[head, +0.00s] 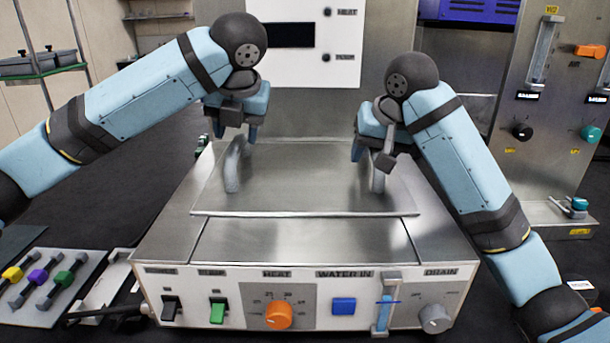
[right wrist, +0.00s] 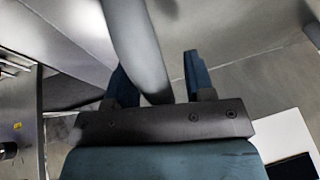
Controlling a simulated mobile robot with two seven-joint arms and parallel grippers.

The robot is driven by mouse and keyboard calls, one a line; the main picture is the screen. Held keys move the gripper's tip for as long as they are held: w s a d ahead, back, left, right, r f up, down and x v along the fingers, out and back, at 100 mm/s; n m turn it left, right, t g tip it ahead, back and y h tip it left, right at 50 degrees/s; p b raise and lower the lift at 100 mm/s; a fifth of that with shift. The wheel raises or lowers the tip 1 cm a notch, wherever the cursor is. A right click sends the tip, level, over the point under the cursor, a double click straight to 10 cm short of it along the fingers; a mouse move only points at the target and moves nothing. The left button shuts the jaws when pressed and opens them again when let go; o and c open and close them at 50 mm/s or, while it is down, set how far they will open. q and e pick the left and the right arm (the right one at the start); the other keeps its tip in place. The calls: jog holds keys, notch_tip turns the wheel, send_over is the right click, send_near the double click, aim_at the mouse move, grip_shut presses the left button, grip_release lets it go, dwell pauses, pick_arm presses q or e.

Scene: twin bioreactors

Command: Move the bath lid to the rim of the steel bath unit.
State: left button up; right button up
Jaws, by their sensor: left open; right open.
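The bath lid (head: 305,190), a flat steel plate with two upright grey handles, lies level over the top of the steel bath unit (head: 300,240). Its front edge is well behind the unit's front panel; its back edge is hard to make out. My left gripper (head: 235,133) is open at the top of the left handle (head: 232,172). My right gripper (head: 373,155) is open at the right handle (head: 378,180). In the right wrist view, this handle (right wrist: 138,45) passes between the two open fingers (right wrist: 156,72). I cannot tell whether the fingers touch it.
The unit's front has switches, an orange heat knob (head: 279,315) and a drain knob (head: 435,318). A tray with coloured clamps (head: 48,285) lies at the left. A white panel (head: 305,45) stands behind the lid. A steel panel with valves (head: 550,110) stands at the right.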

jog(key=shift+r, duration=0.2)
pick_arm(q)
jog(key=v, duration=0.6)
jog(key=shift+r, duration=0.2)
pick_arm(e)
notch_tip(320, 180, up, 10)
jog(key=shift+f, duration=0.2)
pick_arm(q)
jog(key=shift+s, duration=0.1)
